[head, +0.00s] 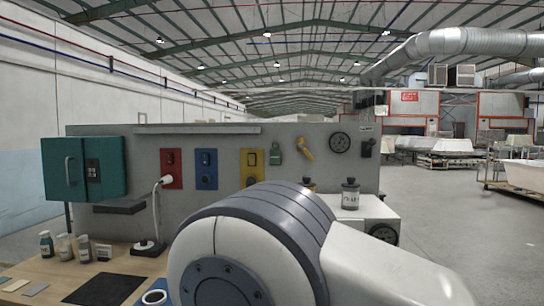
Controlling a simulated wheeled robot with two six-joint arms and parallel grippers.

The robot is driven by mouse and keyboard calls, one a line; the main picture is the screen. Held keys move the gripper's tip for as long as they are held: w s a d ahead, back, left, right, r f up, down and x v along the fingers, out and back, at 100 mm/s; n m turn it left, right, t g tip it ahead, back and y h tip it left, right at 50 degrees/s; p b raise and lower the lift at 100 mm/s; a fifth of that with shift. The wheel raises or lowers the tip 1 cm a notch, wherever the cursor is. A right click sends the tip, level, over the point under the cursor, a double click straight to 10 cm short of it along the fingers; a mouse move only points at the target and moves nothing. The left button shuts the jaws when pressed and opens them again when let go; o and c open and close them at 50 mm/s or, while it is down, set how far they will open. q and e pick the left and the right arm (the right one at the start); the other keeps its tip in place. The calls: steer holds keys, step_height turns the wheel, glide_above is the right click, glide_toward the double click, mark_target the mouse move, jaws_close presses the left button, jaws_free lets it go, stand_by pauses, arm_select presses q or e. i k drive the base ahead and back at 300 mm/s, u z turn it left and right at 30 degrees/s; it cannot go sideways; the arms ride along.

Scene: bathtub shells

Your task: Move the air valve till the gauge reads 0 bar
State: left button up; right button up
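A round dark-faced gauge (340,143) is on the grey wall panel, right of centre; its reading is too small to tell. Left of it is a tilted yellow handle (305,148), which may be the air valve's lever. A small green fitting (275,152) is further left, and a small dark fitting (367,148) is right of the gauge. I cannot tell for sure which one is the air valve. Neither of my grippers is in view. A large white and grey arm link of mine fills the lower middle and hides part of the bench and panel.
Red (171,168), blue (206,169) and yellow (252,166) switch plates and a green cabinet (83,168) are on the panel. Bottles, a lamp (156,220) and a dark mat (106,289) are on the wooden bench. A jar (350,194) stands on a white box (372,211). Open floor lies right.

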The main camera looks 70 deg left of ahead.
mark_target(300, 144)
steer(key=u, duration=0.85)
steer(key=i, duration=0.8)
steer(key=u, duration=0.9)
